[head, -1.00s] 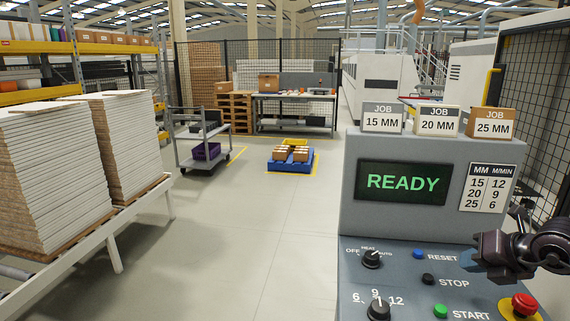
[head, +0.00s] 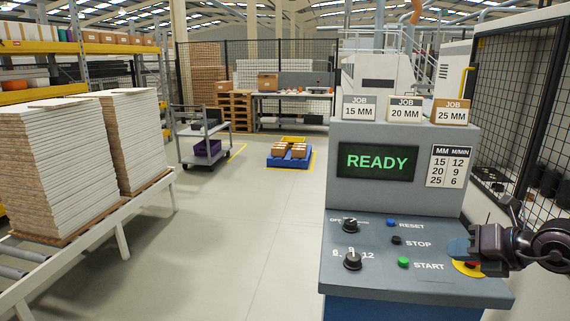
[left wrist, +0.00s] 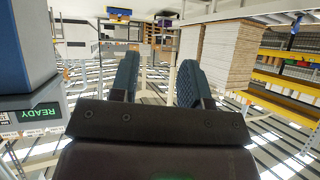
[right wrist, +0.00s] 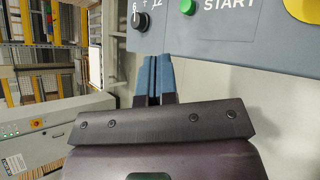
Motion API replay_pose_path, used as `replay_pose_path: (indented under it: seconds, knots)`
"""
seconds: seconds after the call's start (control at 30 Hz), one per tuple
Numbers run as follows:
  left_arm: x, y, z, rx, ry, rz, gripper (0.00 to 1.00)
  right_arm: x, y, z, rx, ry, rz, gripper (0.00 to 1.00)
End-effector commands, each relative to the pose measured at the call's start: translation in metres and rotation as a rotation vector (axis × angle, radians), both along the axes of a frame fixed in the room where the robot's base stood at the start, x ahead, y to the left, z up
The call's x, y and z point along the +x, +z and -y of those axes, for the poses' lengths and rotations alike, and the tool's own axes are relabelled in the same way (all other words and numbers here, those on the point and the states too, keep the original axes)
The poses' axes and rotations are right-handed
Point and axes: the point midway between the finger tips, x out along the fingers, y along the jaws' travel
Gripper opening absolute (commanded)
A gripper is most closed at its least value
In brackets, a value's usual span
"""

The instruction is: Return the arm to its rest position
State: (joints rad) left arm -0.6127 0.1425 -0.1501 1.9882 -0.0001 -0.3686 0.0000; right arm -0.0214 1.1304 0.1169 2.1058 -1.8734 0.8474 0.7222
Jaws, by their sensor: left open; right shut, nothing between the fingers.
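My right gripper (head: 462,248) is at the right edge of the control console (head: 420,285) in the head view. It hides most of the red stop button on its yellow base. In the right wrist view its blue fingers (right wrist: 154,75) are shut together with nothing between them, below the console's lower edge in the picture. My left gripper (left wrist: 157,80) shows only in the left wrist view, its two blue fingers apart and empty. The console screen (head: 376,162) reads READY. It also shows in the left wrist view (left wrist: 38,113).
Three job boxes (head: 404,110) stand on the console's top. Stacked boards (head: 60,165) lie on a roller conveyor (head: 115,225) at the left. A grey cart (head: 203,135) and a blue pallet (head: 288,162) stand farther back. The floor between is clear. A mesh fence (head: 515,110) is at the right.

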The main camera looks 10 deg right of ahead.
Motion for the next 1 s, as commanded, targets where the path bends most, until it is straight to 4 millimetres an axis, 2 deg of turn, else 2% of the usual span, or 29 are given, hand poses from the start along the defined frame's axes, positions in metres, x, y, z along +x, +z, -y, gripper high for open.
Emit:
replay_pose_path:
  seconds: [0.2, 0.3, 0.43, 0.53, 0.67, 0.77, 0.87, 1.0]
  knots:
    - [0.012, 0.006, 0.002, -0.001, -0.007, 0.023, 0.43, 0.004, 0.022, -0.030, 0.255, 0.093, 0.140, 0.00]
    - [0.012, 0.007, 0.002, -0.001, -0.007, 0.024, 0.43, 0.005, 0.026, -0.039, 0.424, 0.088, 0.199, 0.00]
    - [0.011, 0.006, 0.002, 0.000, -0.006, 0.023, 0.43, 0.005, 0.022, -0.040, 0.660, 0.019, 0.250, 0.00]
    - [0.010, 0.006, 0.002, -0.001, -0.005, 0.020, 0.43, 0.004, 0.009, -0.035, 0.840, -0.078, 0.268, 0.00]
    - [0.005, 0.003, 0.001, 0.000, -0.002, 0.010, 0.43, 0.002, -0.021, -0.023, 1.060, -0.255, 0.256, 0.00]
    - [0.001, 0.001, 0.000, 0.000, 0.000, 0.004, 0.43, -0.004, -0.055, -0.015, 1.209, -0.414, 0.218, 0.00]
    - [0.001, 0.001, 0.000, 0.000, 0.000, 0.003, 0.43, -0.014, -0.095, -0.011, 1.342, -0.586, 0.155, 0.00]
    - [0.003, 0.002, 0.000, -0.001, -0.001, 0.006, 0.43, -0.038, -0.163, -0.015, 1.514, -0.848, 0.022, 0.00]
